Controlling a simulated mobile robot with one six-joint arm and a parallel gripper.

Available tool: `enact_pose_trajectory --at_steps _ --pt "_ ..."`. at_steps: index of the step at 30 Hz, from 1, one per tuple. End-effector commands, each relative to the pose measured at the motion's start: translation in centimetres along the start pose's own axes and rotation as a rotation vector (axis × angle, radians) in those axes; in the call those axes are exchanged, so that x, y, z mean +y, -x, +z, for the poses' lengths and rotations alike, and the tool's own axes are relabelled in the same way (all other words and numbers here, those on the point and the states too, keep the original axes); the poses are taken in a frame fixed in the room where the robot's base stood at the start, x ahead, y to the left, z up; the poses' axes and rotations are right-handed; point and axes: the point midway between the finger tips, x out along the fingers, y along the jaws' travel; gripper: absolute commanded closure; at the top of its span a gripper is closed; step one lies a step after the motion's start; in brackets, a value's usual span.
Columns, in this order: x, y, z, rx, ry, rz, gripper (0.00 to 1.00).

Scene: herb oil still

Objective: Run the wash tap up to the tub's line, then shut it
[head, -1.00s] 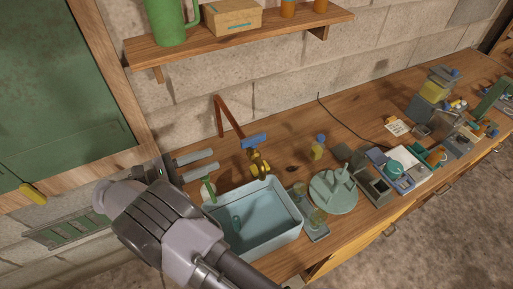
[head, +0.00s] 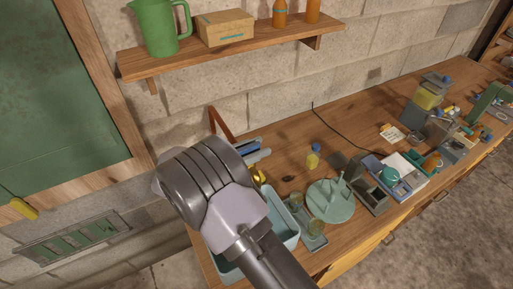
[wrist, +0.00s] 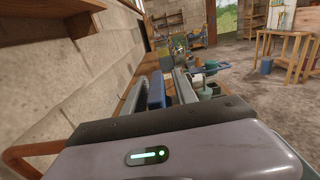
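The tap's blue handle (head: 228,146) shows in the head view just past my wrist, with a bit of its yellow brass body (head: 259,175) below. The rest of the tap is hidden. The light blue tub (head: 224,268) stands on the bench under my arm, which covers most of it; its line and water level cannot be made out. My gripper (head: 256,150) reaches over the tap. In the wrist view the blue handle (wrist: 156,91) lies between the two grey fingers of my gripper (wrist: 162,88), with a dark gap beside it, so the fingers look open around it.
A copper pipe (head: 221,122) rises at the wall behind the tap. Right of the tub are a round green stand (head: 332,203), a yellow bottle with a blue cap (head: 313,156) and a small tray of jars (head: 315,239). A shelf (head: 225,47) hangs above. The bench front between is narrow.

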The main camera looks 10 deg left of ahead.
Motion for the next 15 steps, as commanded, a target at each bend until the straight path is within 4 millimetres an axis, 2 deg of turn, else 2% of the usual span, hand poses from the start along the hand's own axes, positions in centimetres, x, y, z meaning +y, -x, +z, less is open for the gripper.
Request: enact_pose_trajectory --at_steps 2,7,15 --pt "0.00 0.02 0.00 0.000 0.000 0.000 0.68" --pt "0.00 0.03 -0.01 0.000 0.000 0.000 1.00" --pt "0.00 0.04 0.03 0.000 0.001 0.005 1.00"
